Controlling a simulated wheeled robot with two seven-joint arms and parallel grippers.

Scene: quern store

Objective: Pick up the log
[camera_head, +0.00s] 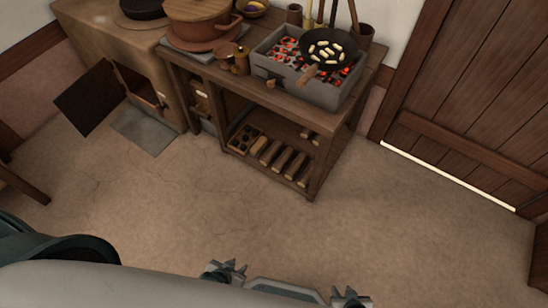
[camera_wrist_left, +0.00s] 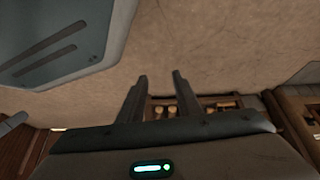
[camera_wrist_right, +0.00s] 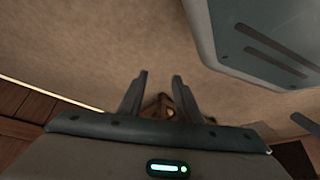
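Several short logs (camera_head: 282,160) lie side by side on the lower shelf of the wooden table, ahead of me. I cannot tell which one the task means. Log ends (camera_wrist_left: 186,110) also show beyond the fingers in the left wrist view. My left gripper (camera_head: 228,268) is at the bottom of the head view; its fingers (camera_wrist_left: 160,78) are apart with nothing between them. My right gripper (camera_head: 350,294) is further right at the bottom edge; its fingers (camera_wrist_right: 159,76) are also apart and empty. Both are well short of the shelf.
The wooden table (camera_head: 318,160) carries a brazier (camera_head: 315,88) with glowing coals and a pan (camera_head: 328,48). An oven with an open door (camera_head: 88,97) stands left, a wooden door (camera_head: 470,85) right. The floor between is clear.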

